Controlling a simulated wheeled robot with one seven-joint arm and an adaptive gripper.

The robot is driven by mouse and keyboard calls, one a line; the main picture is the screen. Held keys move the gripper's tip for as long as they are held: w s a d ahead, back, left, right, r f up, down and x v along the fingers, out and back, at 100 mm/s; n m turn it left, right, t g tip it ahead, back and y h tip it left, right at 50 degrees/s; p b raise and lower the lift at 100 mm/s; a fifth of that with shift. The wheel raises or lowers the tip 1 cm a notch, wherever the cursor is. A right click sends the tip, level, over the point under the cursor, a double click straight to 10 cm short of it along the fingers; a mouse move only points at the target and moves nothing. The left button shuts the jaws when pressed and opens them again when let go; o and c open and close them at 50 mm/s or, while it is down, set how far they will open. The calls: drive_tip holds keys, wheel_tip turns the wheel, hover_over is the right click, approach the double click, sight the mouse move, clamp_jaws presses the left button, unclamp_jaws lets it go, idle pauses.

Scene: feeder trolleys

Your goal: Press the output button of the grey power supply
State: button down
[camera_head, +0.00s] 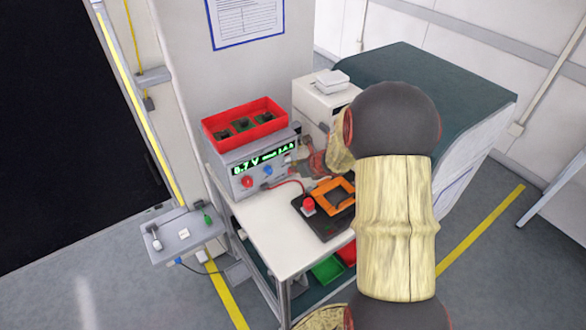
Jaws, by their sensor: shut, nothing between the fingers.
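The grey power supply (231,163) stands on the white trolley top, with a lit green display (264,159) on its front. A red knob or socket (247,182) and a blue one (267,171) show below the display. The output button cannot be told apart at this size. My gripper (301,163) is small in view and partly hidden by my arm. It is shut and empty, close to the right end of the power supply's front. Whether it touches the front cannot be told.
A red divided bin (243,122) sits on the power supply. A black plate (325,226) with an orange frame (333,193) and a red button (308,205) lies in front. A white device (309,98) stands behind. The trolley's front left top (265,220) is clear.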

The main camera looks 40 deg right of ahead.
drive_tip(key=p+v, duration=0.2)
drive_tip(key=v, duration=0.8)
drive_tip(key=shift+s+p, duration=0.35)
drive_tip(key=shift+s, duration=0.2)
wheel_tip(320, 180, up, 7)
drive_tip(key=p, duration=0.6)
drive_tip(key=shift+f, duration=0.1)
idle(0.5)
